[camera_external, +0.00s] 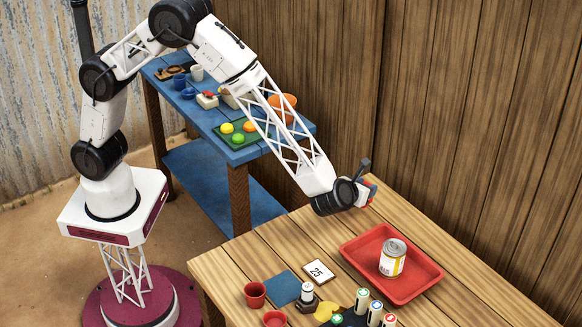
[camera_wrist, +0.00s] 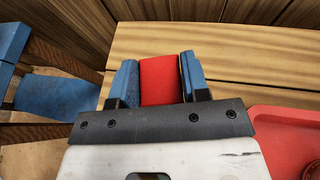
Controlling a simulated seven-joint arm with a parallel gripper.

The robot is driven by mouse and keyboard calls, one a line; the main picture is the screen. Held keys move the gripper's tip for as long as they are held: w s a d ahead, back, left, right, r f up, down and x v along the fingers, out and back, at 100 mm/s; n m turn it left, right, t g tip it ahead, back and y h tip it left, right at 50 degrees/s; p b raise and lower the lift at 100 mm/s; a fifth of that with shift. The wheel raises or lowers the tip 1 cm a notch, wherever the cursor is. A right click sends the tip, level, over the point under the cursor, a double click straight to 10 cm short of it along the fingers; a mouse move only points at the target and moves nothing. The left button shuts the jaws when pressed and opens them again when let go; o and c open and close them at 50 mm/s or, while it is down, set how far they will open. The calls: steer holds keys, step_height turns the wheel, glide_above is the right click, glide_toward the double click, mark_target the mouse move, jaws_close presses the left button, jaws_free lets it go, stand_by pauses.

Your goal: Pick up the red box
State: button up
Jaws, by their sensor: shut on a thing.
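The red box (camera_wrist: 160,82) is between the two blue finger pads of my gripper (camera_wrist: 158,85) in the wrist view. The pads press on its left and right sides. In the external view my gripper (camera_external: 367,192) is above the back part of the wooden table (camera_external: 253,262), left of and behind the red tray. Only a small bit of red shows at the fingers there. The box's lower end is hidden, so I cannot tell whether it touches the table.
A red tray (camera_external: 424,278) holds a can (camera_external: 393,258). Red cups (camera_external: 254,294), a blue square (camera_external: 282,288), a "25" card (camera_external: 318,272) and several small cylinders stand at the front. A wooden wall (camera_external: 480,110) rises behind. A blue side table (camera_external: 215,112) with small items stands at the left.

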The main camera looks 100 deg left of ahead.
steer(key=s, duration=0.6)
steer(key=shift+r, duration=0.25)
steer(key=shift+s, duration=0.15)
stand_by(0.4)
